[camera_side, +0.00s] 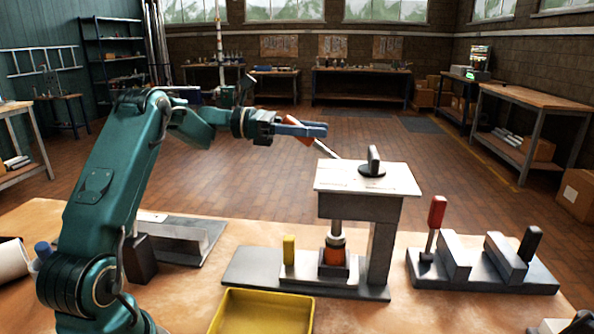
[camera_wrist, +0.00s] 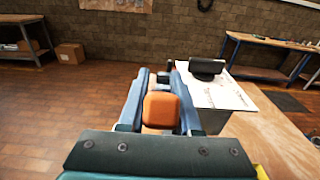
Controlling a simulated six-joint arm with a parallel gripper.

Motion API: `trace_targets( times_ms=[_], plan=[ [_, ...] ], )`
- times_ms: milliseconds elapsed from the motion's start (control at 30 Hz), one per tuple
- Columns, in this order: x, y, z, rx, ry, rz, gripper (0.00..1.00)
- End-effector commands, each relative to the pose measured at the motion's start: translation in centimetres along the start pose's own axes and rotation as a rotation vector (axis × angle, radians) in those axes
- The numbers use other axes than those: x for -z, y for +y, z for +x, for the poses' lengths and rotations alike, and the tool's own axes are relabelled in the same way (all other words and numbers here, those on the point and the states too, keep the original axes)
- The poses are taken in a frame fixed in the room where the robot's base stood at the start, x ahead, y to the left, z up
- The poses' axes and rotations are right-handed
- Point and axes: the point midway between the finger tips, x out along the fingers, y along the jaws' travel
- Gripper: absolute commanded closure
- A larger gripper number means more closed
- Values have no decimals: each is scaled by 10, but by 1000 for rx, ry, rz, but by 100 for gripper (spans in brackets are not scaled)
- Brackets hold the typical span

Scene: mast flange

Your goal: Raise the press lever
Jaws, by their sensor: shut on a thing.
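The press stands on the bench, with a white-topped head (camera_side: 368,178), a ram below it and a grey base plate (camera_side: 250,272). Its lever (camera_side: 326,149) is a metal rod rising up and left from behind the head to an orange grip (camera_side: 298,135). My gripper (camera_side: 322,130) is shut on that orange grip, left of and above the press head. In the wrist view the orange grip (camera_wrist: 160,111) sits between the blue fingers (camera_wrist: 158,85), and the press head (camera_wrist: 222,92) lies beyond to the right.
A yellow tray (camera_side: 262,312) lies at the bench front. A yellow peg (camera_side: 289,250) stands on the press base. A grey clamp fixture (camera_side: 480,262) with a red-handled lever (camera_side: 436,212) stands to the right. A metal angle piece (camera_side: 185,240) lies left. The air around the grip is clear.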

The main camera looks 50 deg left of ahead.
Motion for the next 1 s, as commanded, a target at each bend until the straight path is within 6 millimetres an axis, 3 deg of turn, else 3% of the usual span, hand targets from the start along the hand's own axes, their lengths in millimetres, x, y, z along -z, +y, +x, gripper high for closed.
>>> trace_targets(
  times_ms=[400, 933, 967, 1000],
  plan=[
    [-23, -2, 28, 10, 281, 6, 100],
    [-26, -1, 34, 2, 335, -1, 100],
    [-26, -1, 34, 2, 335, -1, 64],
    [-26, -1, 34, 2, 335, -1, 49]
  ],
)
